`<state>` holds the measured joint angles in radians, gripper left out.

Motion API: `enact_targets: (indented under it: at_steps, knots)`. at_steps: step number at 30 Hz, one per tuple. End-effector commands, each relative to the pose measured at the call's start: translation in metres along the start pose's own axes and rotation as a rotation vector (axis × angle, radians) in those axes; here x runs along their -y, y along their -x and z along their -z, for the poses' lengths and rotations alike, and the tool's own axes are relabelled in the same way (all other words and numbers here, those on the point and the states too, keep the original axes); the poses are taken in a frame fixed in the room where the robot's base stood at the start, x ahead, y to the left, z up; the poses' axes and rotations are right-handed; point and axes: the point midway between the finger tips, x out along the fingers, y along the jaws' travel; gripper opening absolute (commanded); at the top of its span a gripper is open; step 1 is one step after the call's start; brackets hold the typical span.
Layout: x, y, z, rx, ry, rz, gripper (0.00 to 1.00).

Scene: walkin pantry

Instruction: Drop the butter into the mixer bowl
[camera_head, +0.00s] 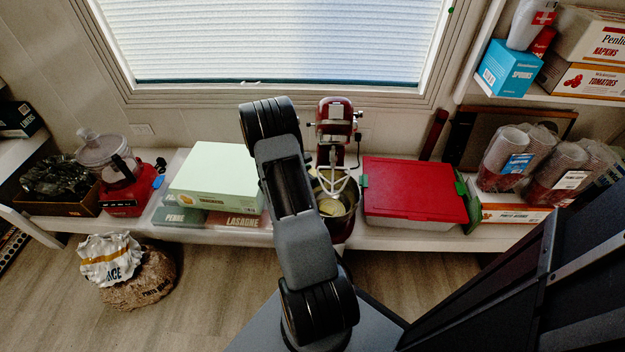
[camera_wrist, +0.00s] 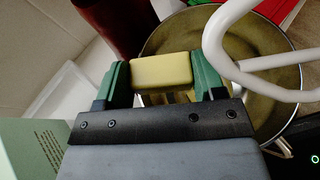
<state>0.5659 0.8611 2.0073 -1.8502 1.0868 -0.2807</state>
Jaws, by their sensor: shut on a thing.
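The butter (camera_wrist: 160,71), a pale yellow block, is held between the two green fingers of my gripper (camera_wrist: 161,76) in the wrist view. The steel mixer bowl (camera_wrist: 283,112) lies behind and below it, and the butter overlaps the left part of the bowl's opening in the picture. The white beater (camera_wrist: 222,50) hangs over the bowl just right of my gripper. In the head view the red stand mixer (camera_head: 335,112) stands on the shelf with its bowl (camera_head: 350,193) below the beater. My arm hides the gripper and the bowl's left side there.
A pale green box (camera_head: 215,172) stands left of the mixer, and a red-lidded container (camera_head: 415,190) stands close on its right. A red food processor (camera_head: 122,190) is further left. Stacked cups (camera_head: 505,155) stand at the right. A sack (camera_head: 135,272) lies on the floor.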

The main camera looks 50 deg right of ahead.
Motion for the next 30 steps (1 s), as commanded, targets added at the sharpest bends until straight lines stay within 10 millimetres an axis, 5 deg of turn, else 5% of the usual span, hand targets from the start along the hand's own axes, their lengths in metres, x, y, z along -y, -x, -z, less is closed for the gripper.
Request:
enact_targets:
  at_steps: [3, 28, 29, 30]
  knots:
    - [0.002, -0.003, 0.013, -0.003, 0.006, 0.001, 0.4]
    - [0.002, -0.008, 0.024, -0.002, 0.005, 0.0, 0.4]
    - [0.002, -0.007, 0.024, -0.003, 0.005, 0.001, 0.65]
    - [0.002, -0.007, 0.024, -0.003, 0.005, 0.001, 0.69]
